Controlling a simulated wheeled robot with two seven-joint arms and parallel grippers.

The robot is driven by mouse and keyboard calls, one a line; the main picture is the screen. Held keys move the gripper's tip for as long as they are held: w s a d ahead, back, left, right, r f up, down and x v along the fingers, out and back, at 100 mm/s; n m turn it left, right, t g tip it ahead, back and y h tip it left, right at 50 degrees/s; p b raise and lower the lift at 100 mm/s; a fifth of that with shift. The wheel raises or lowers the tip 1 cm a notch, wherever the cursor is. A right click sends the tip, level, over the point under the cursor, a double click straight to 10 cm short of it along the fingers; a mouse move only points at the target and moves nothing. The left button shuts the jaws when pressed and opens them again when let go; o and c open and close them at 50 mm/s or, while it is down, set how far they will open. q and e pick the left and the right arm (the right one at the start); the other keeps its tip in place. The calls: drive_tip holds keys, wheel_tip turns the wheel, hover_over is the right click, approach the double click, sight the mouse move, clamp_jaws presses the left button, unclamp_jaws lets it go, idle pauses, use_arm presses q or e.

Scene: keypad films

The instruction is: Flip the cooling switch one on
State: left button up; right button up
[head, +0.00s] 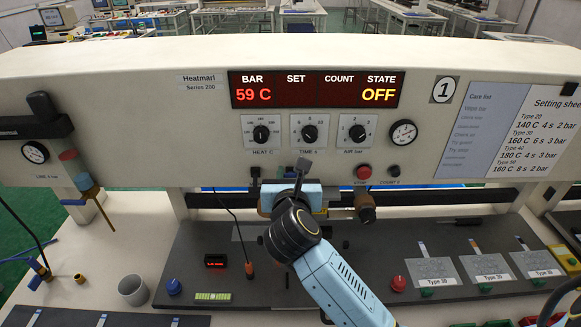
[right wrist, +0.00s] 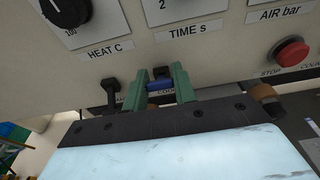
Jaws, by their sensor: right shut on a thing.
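The machine marked 1 (head: 445,90) stands in front of me. Its red display (head: 316,90) reads BAR 59 C and STATE OFF. My right gripper (head: 298,186) is at the lower edge of the panel, under the TIME dial. In the right wrist view its green fingers (right wrist: 161,80) are shut on a small switch with a blue part (right wrist: 160,87). The label under it is partly covered and seems to begin with COO. The gripper hides most of the switch, so I cannot tell its position. My left gripper is not in view.
A black lever (right wrist: 110,90) is just left of the fingers. The red STOP button (right wrist: 291,52) is to the right. Three dials sit above, the HEAT dial (head: 262,133) leftmost. A grey cup (head: 133,290) and blue knob (head: 174,286) are on the bench below.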

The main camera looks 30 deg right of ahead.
drive_tip(key=o, duration=1)
drive_tip(key=b+v, duration=0.2)
drive_tip(key=v, duration=1.1)
drive_tip(key=shift+s, duration=0.2)
